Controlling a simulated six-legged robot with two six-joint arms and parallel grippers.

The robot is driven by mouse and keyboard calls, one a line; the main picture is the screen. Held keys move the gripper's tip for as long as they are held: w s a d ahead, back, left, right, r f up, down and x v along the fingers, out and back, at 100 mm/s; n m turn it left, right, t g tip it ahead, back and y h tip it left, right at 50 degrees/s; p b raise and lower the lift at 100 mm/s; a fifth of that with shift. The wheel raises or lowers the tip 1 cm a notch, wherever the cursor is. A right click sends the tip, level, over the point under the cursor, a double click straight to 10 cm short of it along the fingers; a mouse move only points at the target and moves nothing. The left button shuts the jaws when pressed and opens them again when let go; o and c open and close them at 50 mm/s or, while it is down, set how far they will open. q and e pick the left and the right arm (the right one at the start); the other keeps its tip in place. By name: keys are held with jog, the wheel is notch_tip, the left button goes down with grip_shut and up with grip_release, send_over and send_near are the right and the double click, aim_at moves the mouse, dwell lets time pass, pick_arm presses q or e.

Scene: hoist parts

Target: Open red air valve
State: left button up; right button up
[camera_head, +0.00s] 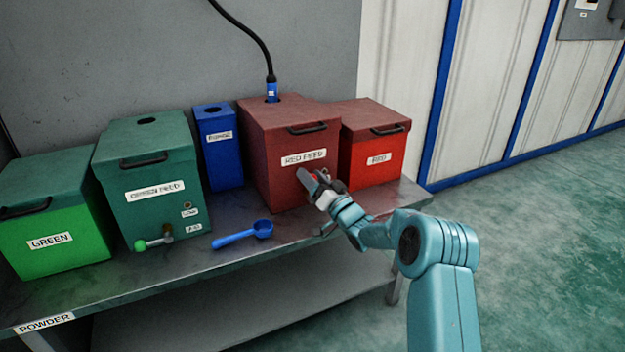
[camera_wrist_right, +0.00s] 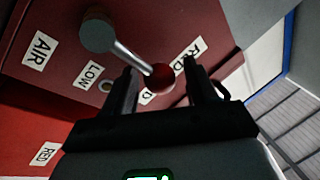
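The red air valve (camera_wrist_right: 128,55) shows in the right wrist view as a silver lever with a round grey pivot and a red ball knob (camera_wrist_right: 160,77) at its free end. It is on the front of the dark red box labelled RED FEED (camera_head: 262,150). My right gripper (camera_wrist_right: 162,72) is open, with one black finger on each side of the red knob. A gap shows between the knob and each finger. In the head view my right gripper (camera_head: 318,186) hides most of the valve. My left gripper is in neither view.
A bright red box labelled RED (camera_head: 372,160) stands right beside the feed box. A narrow blue box (camera_head: 220,165), green boxes (camera_head: 150,210) and a blue scoop (camera_head: 236,238) are to the left on the metal table (camera_head: 200,262). A black hose (camera_head: 250,35) enters the feed box from above.

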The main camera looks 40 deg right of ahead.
jog(key=p+v, duration=0.3)
jog(key=v, duration=1.3)
jog(key=shift+s, duration=0.2)
